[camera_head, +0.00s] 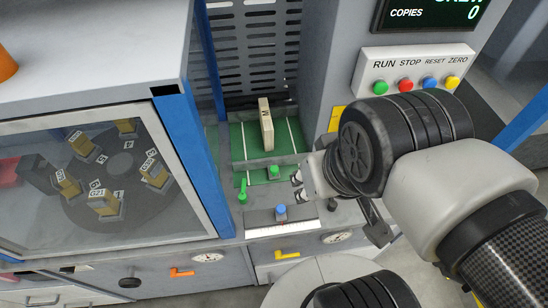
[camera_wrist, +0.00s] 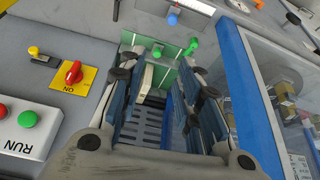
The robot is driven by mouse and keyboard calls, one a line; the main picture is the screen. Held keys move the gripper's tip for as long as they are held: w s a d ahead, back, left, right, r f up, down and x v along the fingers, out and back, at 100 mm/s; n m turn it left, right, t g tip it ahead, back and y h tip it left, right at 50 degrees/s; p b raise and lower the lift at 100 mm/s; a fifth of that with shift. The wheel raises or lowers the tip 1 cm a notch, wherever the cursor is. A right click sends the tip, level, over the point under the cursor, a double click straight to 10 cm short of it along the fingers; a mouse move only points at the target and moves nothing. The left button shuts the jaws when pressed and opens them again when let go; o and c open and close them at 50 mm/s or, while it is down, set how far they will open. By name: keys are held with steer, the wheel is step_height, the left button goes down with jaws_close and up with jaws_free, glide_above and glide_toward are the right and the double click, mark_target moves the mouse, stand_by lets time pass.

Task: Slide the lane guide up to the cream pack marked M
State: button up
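The cream pack (camera_head: 266,125), with a dark mark on its narrow face, stands upright on a green bed with white lines. It also shows between my fingers in the wrist view (camera_wrist: 147,80). A grey bar with a green knob (camera_head: 274,169) crosses the near end of the bed, apart from the pack; it seems to be the lane guide. A green-handled lever (camera_head: 242,190) is to its left. My gripper (camera_head: 299,186) is right of the bar's knob in the head view. In the wrist view my gripper (camera_wrist: 165,82) has its fingers wide apart, with nothing held.
A blue knob (camera_head: 281,211) sits on a scaled rail in front. A blue post (camera_head: 195,150) and windowed cabinet stand left. A button panel (camera_head: 412,80) is right, and a red switch (camera_wrist: 73,73) is beside the bay. A slotted panel (camera_head: 255,45) closes the back.

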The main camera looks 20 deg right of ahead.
mark_target(274, 168)
steer(key=shift+c, duration=0.2)
stand_by(0.3)
